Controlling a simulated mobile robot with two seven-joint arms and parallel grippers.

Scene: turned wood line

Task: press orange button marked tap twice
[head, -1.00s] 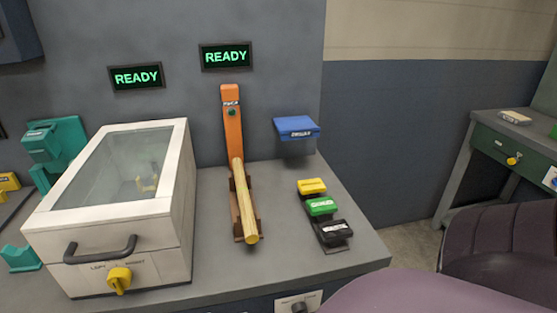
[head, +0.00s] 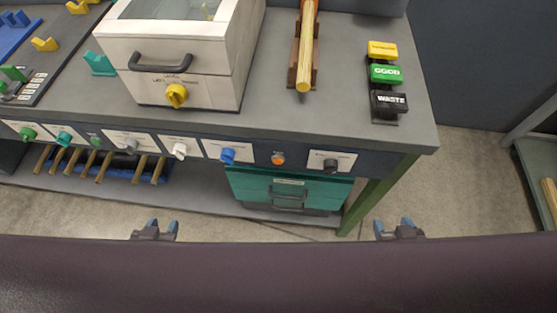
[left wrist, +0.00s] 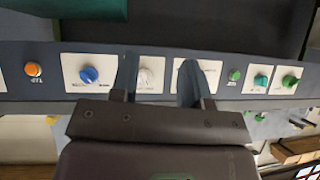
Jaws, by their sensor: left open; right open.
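The orange button (head: 278,158) sits on the front panel of the bench, between a blue knob and a dark knob. In the left wrist view the orange button (left wrist: 33,69) is at the far left, with a label reading TAP beside it. My left gripper (head: 155,228) is open and empty, low in front of the bench and left of the button. In the left wrist view its fingers (left wrist: 158,78) are spread in front of the panel near a white knob. My right gripper (head: 400,228) is open and empty, to the right of the button. Neither touches the panel.
The panel also carries a blue knob (head: 228,155), a dark knob (head: 330,165) and several other controls. A teal drawer unit (head: 285,192) is below. On top stand a white box (head: 185,60), a wooden rod (head: 305,50) in a holder and labelled blocks (head: 388,103).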

